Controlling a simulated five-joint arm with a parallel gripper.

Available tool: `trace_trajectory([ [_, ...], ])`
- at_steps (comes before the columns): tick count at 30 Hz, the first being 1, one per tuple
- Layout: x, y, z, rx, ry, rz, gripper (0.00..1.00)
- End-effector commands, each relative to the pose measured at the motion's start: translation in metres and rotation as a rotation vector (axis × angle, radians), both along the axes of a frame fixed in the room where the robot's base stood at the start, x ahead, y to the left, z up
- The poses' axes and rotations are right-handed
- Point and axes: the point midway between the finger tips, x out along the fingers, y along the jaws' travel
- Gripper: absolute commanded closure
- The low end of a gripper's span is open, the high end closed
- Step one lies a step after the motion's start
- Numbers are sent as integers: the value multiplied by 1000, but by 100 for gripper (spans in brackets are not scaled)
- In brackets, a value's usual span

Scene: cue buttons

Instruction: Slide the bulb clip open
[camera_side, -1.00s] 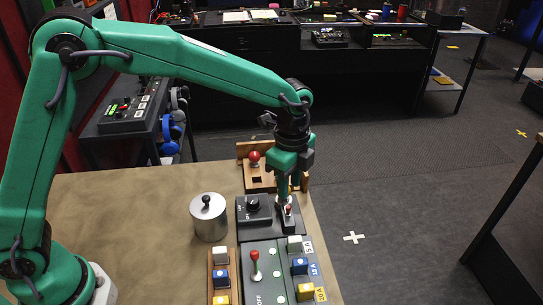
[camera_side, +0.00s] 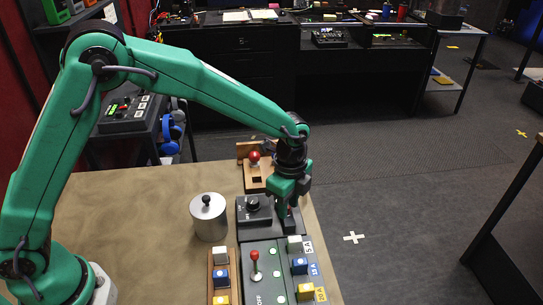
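My gripper (camera_side: 284,210) is low over the right part of a dark panel (camera_side: 244,217), beside a black rotary knob (camera_side: 253,203). Its fingers are at a small dark slider-like part with a bit of red (camera_side: 291,212), mostly hidden behind them. I cannot tell if this part is the bulb clip, nor if the fingers are shut on it. A red ball knob (camera_side: 254,158) on a wooden block (camera_side: 256,180) stands behind the panel.
A metal canister (camera_side: 208,218) with a black knob stands left of the panel. In front are a red-topped lever (camera_side: 255,262) and several white, blue and yellow buttons (camera_side: 300,266). The tan table (camera_side: 120,205) is clear on the left.

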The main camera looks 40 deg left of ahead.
Motion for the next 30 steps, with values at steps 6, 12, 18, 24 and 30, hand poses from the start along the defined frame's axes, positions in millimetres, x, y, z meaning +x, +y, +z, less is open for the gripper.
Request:
trace_trajectory([
  [6, 0, 0, 0, 0, 0, 0, 100],
  [12, -2, -2, 1, 0, 0, -1, 100],
  [18, -14, -14, 1, 0, 0, -2, 100],
  [24, -15, -16, 1, 1, 2, -4, 100],
  [30, -15, -16, 0, 1, 1, -4, 67],
])
